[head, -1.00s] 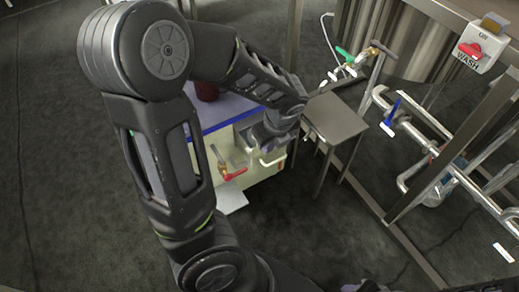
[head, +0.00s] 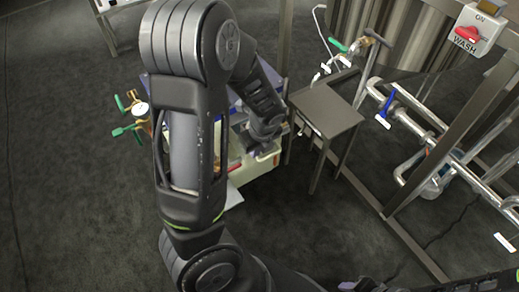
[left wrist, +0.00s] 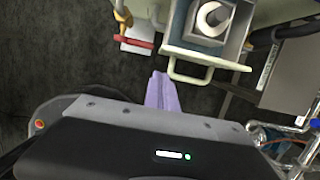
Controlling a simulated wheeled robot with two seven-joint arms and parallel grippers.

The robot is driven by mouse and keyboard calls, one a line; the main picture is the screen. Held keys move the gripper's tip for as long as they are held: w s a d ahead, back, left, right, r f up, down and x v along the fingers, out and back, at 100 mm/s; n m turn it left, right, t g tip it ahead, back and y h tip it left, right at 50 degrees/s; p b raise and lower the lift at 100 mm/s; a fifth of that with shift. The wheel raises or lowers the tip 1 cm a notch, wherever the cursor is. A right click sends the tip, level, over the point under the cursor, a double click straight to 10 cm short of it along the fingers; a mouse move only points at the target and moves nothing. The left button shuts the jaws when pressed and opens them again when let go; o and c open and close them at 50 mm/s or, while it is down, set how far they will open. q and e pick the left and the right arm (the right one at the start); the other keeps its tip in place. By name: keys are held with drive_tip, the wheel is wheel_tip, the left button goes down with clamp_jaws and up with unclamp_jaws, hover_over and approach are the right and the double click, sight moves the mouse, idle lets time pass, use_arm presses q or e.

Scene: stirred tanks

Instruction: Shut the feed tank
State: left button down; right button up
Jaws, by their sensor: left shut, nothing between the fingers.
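A cream unit with a blue top edge (head: 262,166) stands on the floor, mostly behind my left arm in the head view. No label shows which vessel is the feed tank. In the left wrist view the unit has a cream bar handle (left wrist: 208,80) and a grey square opening (left wrist: 233,42) with a white ring (left wrist: 212,18) inside. A brass valve with a red lever (left wrist: 136,42) is to its left. My left gripper (left wrist: 160,80) is shut and empty, its lavender fingers left of the handle and apparently apart from it. It is partly hidden in the head view (head: 263,138). My right gripper is not in view.
A small grey table (head: 325,108) stands close right of the unit. Green-handled valves (head: 125,130) stand left of my arm. Front floor is clear.

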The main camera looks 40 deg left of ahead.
use_arm(q)
drive_tip(key=a, duration=0.2)
drive_tip(key=shift+w+a+r, duration=0.1)
drive_tip(key=shift+w+a, duration=0.25)
drive_tip(key=shift+w, duration=0.05)
drive_tip(key=a, duration=0.2)
drive_tip(key=w+a+p, duration=0.1)
drive_tip(key=a, duration=0.2)
drive_tip(key=w+a, duration=0.1)
drive_tip(key=a, duration=0.2)
drive_tip(key=shift+w+a, duration=0.15)
drive_tip(key=shift+w, duration=0.1)
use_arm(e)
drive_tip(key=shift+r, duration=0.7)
